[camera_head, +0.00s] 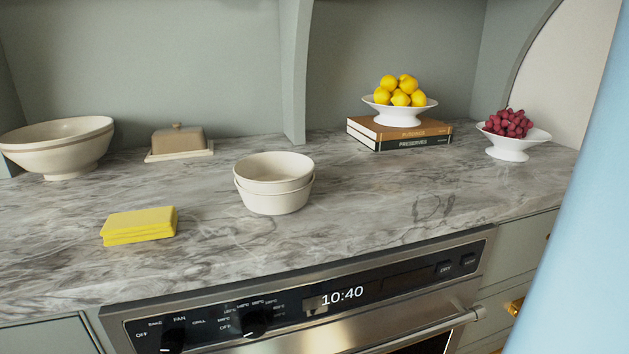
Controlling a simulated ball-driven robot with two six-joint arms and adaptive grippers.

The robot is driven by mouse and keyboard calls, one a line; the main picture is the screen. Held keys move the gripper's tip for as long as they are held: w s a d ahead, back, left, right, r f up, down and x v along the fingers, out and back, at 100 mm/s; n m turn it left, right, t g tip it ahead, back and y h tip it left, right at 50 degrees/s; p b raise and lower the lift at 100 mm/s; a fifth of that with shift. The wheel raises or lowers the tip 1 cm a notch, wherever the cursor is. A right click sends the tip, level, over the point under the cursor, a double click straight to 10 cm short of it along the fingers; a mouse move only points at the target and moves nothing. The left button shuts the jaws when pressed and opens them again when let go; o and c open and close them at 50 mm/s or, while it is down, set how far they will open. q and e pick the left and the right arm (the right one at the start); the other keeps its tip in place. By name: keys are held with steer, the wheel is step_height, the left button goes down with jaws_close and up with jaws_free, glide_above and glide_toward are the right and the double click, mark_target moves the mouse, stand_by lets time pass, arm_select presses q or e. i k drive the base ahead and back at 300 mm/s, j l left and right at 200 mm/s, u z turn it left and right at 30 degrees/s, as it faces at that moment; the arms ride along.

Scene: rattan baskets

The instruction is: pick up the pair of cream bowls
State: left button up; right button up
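The pair of cream bowls (273,199) stands stacked on the marble counter (375,185), near the middle of the view. One bowl sits inside the other, and the top one looks empty and slightly tilted. Neither of my grippers shows in the head view. Nothing touches or hides the bowls.
Yellow folded cloths or sponges (139,226) lie front left. A large bowl (62,148) and a covered butter dish (179,142) stand behind. Lemons (400,92) sit on stacked books (400,134), right of a divider (296,70). An oven (300,305) is below the counter's front edge.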

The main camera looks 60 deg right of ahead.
mark_target(270, 183)
steer(key=z, duration=1.5)
